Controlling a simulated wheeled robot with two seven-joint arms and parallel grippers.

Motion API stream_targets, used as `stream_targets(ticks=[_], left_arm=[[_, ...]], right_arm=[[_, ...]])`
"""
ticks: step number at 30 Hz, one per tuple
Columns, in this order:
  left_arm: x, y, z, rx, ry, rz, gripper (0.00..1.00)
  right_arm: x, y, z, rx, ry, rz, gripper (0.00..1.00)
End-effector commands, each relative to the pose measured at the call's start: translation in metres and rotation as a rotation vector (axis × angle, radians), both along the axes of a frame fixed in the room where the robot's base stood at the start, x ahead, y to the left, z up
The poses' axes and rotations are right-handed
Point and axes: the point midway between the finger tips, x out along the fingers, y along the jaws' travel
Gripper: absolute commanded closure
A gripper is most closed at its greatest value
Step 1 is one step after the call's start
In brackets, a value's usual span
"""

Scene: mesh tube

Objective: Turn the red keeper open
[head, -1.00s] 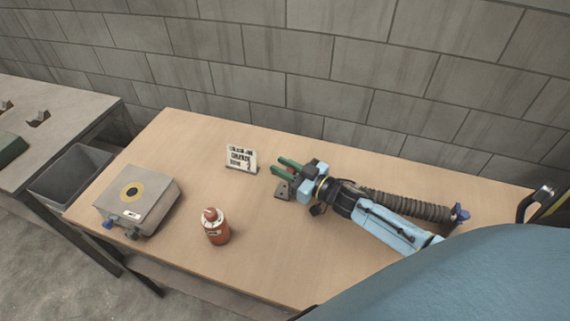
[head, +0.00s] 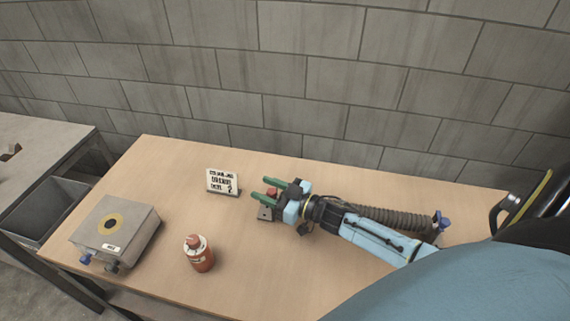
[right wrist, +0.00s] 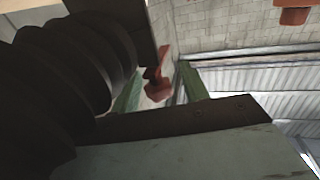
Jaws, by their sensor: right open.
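The red keeper (head: 272,193) is a small red piece at the left end of the ribbed tube, by a small grey bracket (head: 266,213). My right gripper (head: 263,187) has green fingers, open, with the keeper between or just beneath them in the head view. In the right wrist view the red piece (right wrist: 158,88) shows between the two green fingers (right wrist: 160,92); I cannot tell whether they touch it. The dark ribbed tube (head: 395,218) runs behind my right forearm to a blue knob (head: 441,219). My left gripper is out of view.
A small white sign (head: 222,181) stands left of the gripper.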

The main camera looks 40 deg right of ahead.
Motion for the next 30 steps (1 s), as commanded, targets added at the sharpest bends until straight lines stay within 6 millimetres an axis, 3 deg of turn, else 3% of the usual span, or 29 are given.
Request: stream_targets(ticks=[16, 21, 30], left_arm=[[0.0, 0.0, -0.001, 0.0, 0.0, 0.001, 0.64], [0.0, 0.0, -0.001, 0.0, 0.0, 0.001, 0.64], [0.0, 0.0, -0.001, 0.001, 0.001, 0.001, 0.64]], right_arm=[[-0.096, -0.047, 0.0, -0.002, 0.001, 0.001, 0.55], [-0.11, -0.055, 0.0, -0.002, -0.001, 0.001, 0.55], [-0.113, -0.056, 0.001, -0.001, -0.002, 0.001, 0.55]])
